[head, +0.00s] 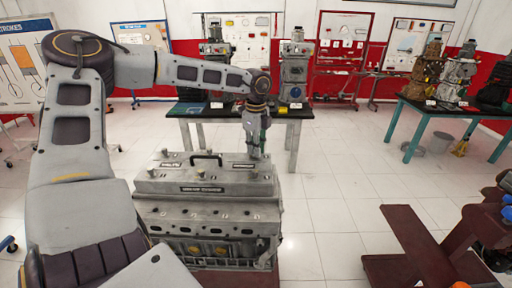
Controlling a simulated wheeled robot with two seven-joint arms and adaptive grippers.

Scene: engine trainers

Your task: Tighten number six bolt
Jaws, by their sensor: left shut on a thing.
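The grey engine (206,213) stands in front of me, with a flat cover (190,185) and a black handle (206,157) on top. Several bolts stand along the cover's edges, including one at the back left (165,152), one at the front left (151,172) and one at the front right (251,175). I cannot read any bolt numbers. My left gripper (257,153) points down at the cover's back right corner. It is shut on a bolt there, which the fingers mostly hide. My right gripper is out of view.
A dark-topped table (222,111) with engine models stands behind the engine. A green-legged table (430,108) with more models is at the right. A dark red stand (418,245) is at the front right. White floor between them is clear.

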